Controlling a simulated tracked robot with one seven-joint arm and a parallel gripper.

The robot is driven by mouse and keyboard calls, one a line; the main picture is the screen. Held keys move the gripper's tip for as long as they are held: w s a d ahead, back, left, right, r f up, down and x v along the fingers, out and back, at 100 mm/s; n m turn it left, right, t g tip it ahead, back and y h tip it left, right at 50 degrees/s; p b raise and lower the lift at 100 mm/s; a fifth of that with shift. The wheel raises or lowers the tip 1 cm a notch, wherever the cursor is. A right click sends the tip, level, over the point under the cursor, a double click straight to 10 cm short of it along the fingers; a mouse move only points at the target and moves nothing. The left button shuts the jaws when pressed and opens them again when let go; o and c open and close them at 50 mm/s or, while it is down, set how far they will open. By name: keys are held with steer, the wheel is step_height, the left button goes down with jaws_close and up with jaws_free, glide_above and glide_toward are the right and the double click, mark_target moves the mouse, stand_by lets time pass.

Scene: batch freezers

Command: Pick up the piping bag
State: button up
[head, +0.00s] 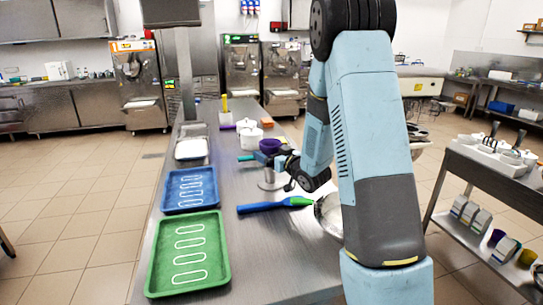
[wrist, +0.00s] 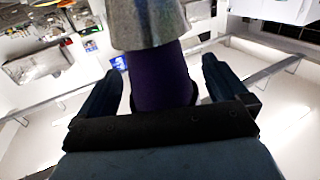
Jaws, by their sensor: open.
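My gripper (head: 284,162) is over the table, with its two dark fingers apart in the wrist view (wrist: 163,72). A purple, tube-like piece (wrist: 160,78) stands between the fingers, with gaps showing on both sides. A wider grey piece (wrist: 148,22) adjoins it at the top of that view. I take this to be the piping bag, but its whole shape is cut off. In the head view, a purple object (head: 270,146) shows just behind my gripper, and a grey metal cup-like object (head: 269,180) stands just below. My arm hides part of this area.
A long steel table (head: 262,240) carries a green tray (head: 222,262), a blue tray (head: 210,204) and a blue tool (head: 262,207) with a green end. A metal bowl (head: 327,212) is partly behind my arm. White pots (head: 250,138) stand farther back. The front middle is clear.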

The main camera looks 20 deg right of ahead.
steer(key=shift+x, duration=1.15)
steer(key=shift+c, duration=0.4)
steer(key=c, duration=1)
steer(key=shift+o, duration=0.2)
